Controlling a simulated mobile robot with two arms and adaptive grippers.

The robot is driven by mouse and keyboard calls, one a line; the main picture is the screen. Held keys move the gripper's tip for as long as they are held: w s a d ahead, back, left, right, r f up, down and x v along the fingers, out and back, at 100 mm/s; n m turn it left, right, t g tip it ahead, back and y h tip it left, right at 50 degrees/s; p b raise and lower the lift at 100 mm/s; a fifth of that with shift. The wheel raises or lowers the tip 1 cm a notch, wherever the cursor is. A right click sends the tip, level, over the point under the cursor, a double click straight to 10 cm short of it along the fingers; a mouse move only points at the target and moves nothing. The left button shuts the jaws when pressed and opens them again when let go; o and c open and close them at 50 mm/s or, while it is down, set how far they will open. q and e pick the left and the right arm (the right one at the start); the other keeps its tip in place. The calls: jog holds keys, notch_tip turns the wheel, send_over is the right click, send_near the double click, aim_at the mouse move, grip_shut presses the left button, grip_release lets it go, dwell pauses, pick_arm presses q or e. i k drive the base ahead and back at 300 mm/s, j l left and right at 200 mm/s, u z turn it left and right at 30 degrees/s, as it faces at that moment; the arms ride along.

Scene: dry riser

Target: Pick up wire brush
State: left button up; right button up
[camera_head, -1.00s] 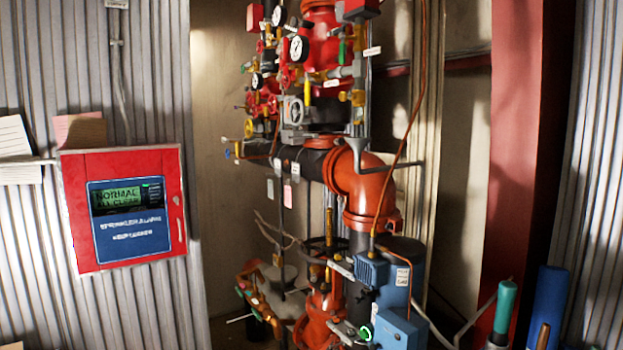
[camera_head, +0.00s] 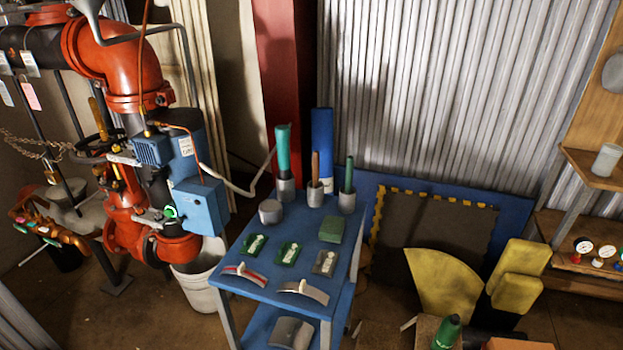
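A blue cart (camera_head: 262,273) stands in the lower middle. At its back, three grey cups hold upright tools: one with a thick teal handle (camera_head: 283,150), one with a thin brown handle (camera_head: 315,166), and one with a green handle (camera_head: 349,173). Their lower ends are hidden in the cups. Two curved pieces lie near the front edge, a red-and-grey one (camera_head: 244,273) and a grey-and-tan one (camera_head: 303,291). I cannot tell for sure which of these is the wire brush. Neither of my grippers is in view.
Small green packs (camera_head: 288,253) and a green block (camera_head: 332,229) lie on the cart. Red pipework with a blue box (camera_head: 200,205) and a white bucket (camera_head: 197,289) stand left. A dark framed panel (camera_head: 425,235), yellow pieces (camera_head: 445,285) and wooden shelves (camera_head: 590,170) are right.

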aim_at(315, 156)
jog(key=i+j+z, duration=0.15)
jog(key=z, duration=0.2)
jog(key=j+z, duration=0.35)
jog(key=i+j+z, duration=0.1)
jog(key=j+z, duration=0.25)
